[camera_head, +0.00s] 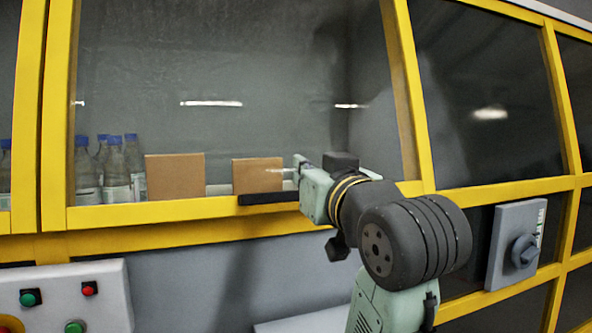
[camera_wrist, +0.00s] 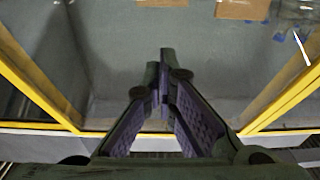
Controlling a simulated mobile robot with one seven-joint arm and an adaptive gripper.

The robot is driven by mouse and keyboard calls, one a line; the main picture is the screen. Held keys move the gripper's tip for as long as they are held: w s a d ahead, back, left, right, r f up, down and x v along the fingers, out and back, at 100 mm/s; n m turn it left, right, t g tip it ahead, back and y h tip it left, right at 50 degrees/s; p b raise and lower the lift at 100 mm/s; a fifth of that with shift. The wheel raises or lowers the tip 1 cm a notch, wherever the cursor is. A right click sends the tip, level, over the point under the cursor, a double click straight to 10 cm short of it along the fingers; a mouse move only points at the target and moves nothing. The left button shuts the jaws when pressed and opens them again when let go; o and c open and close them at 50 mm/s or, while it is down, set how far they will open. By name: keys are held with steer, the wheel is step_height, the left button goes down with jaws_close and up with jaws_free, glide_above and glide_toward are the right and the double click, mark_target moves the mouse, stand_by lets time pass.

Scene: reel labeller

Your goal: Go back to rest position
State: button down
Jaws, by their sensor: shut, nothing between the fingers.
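My gripper (camera_wrist: 163,100) shows in the wrist view with its two fingers together and nothing between them. In the head view my arm reaches to the yellow-framed window of the machine. Its end is near the frame's lower rail (camera_head: 160,212), beside a black handle bar (camera_head: 268,198). The fingertips are hard to make out in the head view. I cannot tell whether the gripper touches the bar or the window.
Behind the window stand two brown boxes (camera_head: 175,177) and several blue-capped bottles (camera_head: 115,170). A grey rotary switch (camera_head: 522,250) sits right of my arm. A control panel with buttons (camera_head: 70,300) is at the lower left.

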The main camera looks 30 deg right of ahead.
steer(key=shift+s+a, duration=0.1)
steer(key=shift+s, duration=0.35)
